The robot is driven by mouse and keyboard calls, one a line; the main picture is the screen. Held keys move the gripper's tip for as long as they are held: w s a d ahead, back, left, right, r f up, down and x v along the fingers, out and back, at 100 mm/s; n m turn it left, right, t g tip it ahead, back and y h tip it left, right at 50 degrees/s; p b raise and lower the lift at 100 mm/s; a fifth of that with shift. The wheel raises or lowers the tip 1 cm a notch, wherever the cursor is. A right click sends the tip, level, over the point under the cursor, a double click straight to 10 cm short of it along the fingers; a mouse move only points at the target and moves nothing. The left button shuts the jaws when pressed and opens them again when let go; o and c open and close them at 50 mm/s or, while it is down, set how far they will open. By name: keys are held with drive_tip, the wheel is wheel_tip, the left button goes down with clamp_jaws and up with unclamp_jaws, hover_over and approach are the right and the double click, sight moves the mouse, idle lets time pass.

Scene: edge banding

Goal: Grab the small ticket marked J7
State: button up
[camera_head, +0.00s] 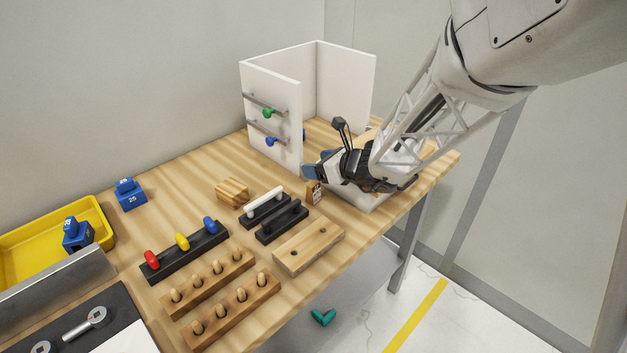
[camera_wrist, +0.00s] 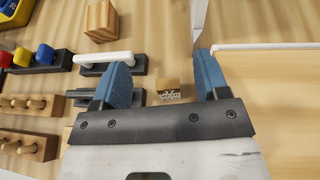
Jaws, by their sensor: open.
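A small wooden block with a pale, dark-marked label (camera_head: 314,192) stands on the wooden table, just right of the black handle blocks. It also shows in the wrist view (camera_wrist: 169,93), between and beyond my blue fingers. The marking is too small to read, so I cannot tell whether it is J7. My gripper (camera_head: 312,170) is open and empty, above and close to this block in the head view. In the wrist view my gripper (camera_wrist: 162,72) has its two blue fingers wide apart, with the labelled block nearer the right finger.
White panels (camera_head: 340,80) with green and blue knobs stand behind my gripper. Peg racks, blue weights and a yellow tray (camera_head: 30,238) are left.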

sight(316, 185)
drive_tip(key=shift+f, duration=1.75)
drive_tip(key=shift+f, duration=0.15)
drive_tip(key=shift+f, duration=0.65)
drive_tip(key=shift+w+a+f, duration=0.15)
drive_tip(key=shift+a+f, duration=0.05)
drive_tip(key=shift+f, duration=0.4)
drive_tip(key=shift+w+a+f, duration=0.1)
drive_tip(key=shift+a+f, duration=0.05)
drive_tip(key=shift+f, duration=0.4)
drive_tip(key=shift+x, duration=1)
drive_tip(key=shift+c, duration=0.3)
drive_tip(key=c, duration=0.9)
